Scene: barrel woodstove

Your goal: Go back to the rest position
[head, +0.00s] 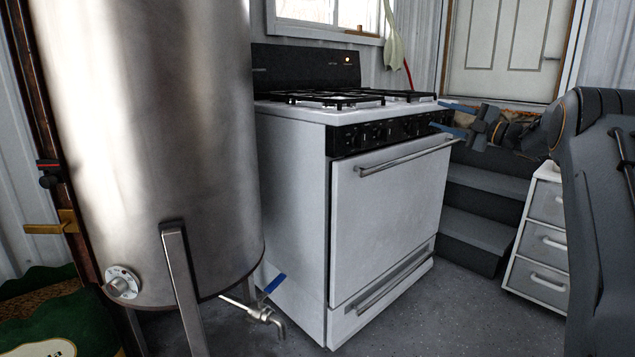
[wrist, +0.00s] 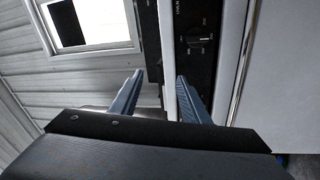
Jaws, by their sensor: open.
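My gripper (head: 452,118) shows at the right of the stove in the head view, with its two blue-tipped fingers apart. It is at about the height of the stove's knob panel, and my arm reaches in from the right edge. In the wrist view, my gripper (wrist: 159,76) has both fingers spread with nothing held between them. The black knob panel (wrist: 203,45) and a white stove edge lie beyond the fingers there. Whether a finger touches the stove cannot be told.
A white stove (head: 385,220) stands in the middle, with an oven door handle (head: 405,156). A large steel tank (head: 150,130) with a blue-handled tap (head: 266,308) stands at left. Dark steps (head: 475,215) and a white drawer unit (head: 540,245) are at right. Grey floor shows in front.

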